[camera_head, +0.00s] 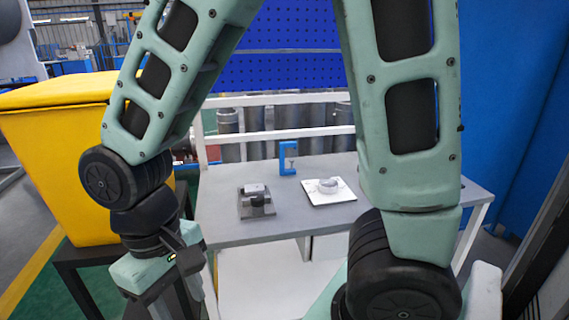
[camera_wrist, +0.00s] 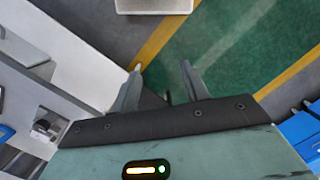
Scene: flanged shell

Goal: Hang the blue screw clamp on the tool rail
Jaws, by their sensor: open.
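The blue screw clamp (camera_head: 288,158) stands upright near the back of the grey table (camera_head: 225,228) in the head view. A white horizontal rail (camera_head: 275,134) runs behind the table, with another bar above it; I cannot tell which is the tool rail. My gripper (camera_wrist: 160,76) is open and empty in the wrist view, over the floor beside the table. In the head view it is low at the left, partly hidden by its own body, well apart from the clamp. A small blue piece (camera_wrist: 5,132) at the wrist view's left edge may be the clamp.
A dark vise-like block (camera_head: 256,203) sits on the table, left of a white ring on a white plate (camera_head: 343,197). A yellow bin (camera_head: 55,140) stands at the left. Grey cylinders and a blue perforated panel (camera_head: 280,70) are behind the table.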

